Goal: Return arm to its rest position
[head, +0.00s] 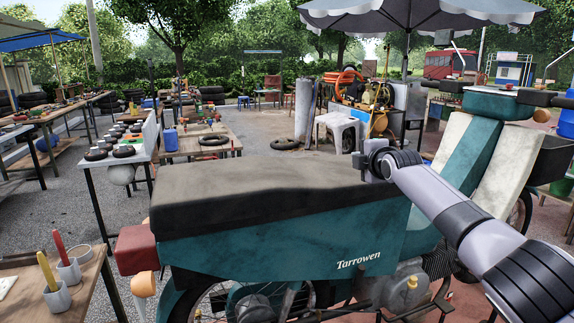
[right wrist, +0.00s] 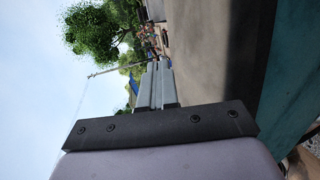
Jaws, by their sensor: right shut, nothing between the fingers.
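My right arm (head: 448,205) comes in from the right edge of the head view and reaches across in front of the teal motorbike. Its gripper (head: 362,166) is at the right end of the bike's dark seat (head: 240,190), in front of it in the picture; I cannot tell whether it touches. In the right wrist view the two grey fingers (right wrist: 157,88) are together with nothing between them. The seat (right wrist: 218,50) fills the space just right of them. My left gripper is in neither view.
The teal side panel (head: 290,250) marked Tarrowen lies below the seat. A wooden table (head: 85,297) with cups and colored handles stands at the lower left. The compressor with orange hose (head: 345,80) stands farther back. Open paving (head: 262,130) lies behind the bike.

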